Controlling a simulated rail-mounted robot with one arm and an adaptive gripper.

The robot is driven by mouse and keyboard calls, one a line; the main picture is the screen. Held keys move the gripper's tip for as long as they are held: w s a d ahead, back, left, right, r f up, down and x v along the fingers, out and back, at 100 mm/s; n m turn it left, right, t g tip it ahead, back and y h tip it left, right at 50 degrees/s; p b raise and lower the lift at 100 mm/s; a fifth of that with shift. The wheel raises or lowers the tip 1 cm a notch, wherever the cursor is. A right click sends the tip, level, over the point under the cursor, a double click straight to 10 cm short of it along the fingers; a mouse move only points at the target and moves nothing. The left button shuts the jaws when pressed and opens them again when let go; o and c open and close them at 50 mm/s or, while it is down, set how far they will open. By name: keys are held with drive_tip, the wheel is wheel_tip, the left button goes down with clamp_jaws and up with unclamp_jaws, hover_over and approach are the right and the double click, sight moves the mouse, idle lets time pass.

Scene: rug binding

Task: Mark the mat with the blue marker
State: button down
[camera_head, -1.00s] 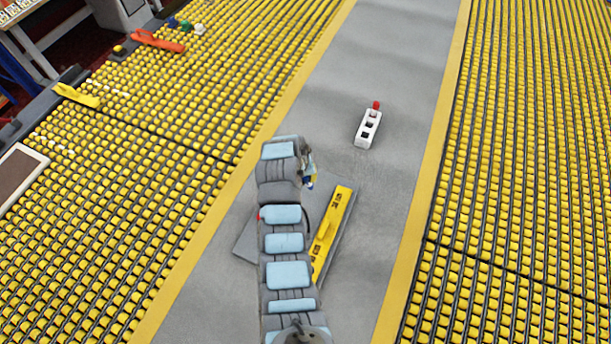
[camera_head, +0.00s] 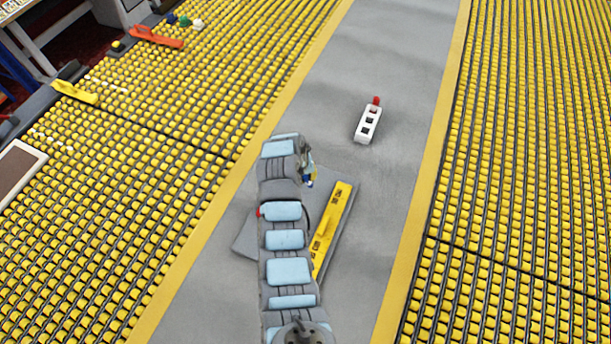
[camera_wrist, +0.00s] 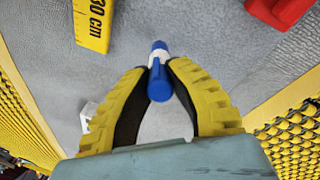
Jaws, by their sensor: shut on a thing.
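My gripper (camera_wrist: 158,95) is shut on the blue marker (camera_wrist: 159,84), which has a white band and sits between the yellow-ridged fingertips. In the head view my arm hides most of the gripper, and a bit of the blue marker (camera_head: 310,184) shows at its right side. The grey mat (camera_head: 243,240) lies on the grey strip, partly hidden by my arm. A yellow ruler (camera_head: 333,225) lies slanted across the mat. Its end, printed 30 cm, shows in the wrist view (camera_wrist: 92,22). I cannot tell whether the marker's tip touches the mat.
A white holder (camera_head: 367,127) with a red-topped item stands on the strip beyond the mat. A red thing (camera_wrist: 282,10) shows at the wrist view's top right. Yellow roller beds (camera_head: 130,190) flank the strip. An orange tool (camera_head: 157,38) and a yellow one (camera_head: 75,92) lie far left.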

drive_tip(key=shift+f, duration=0.6)
idle(1.4)
drive_tip(key=shift+r+p, duration=1.55)
drive_tip(key=shift+r, duration=2)
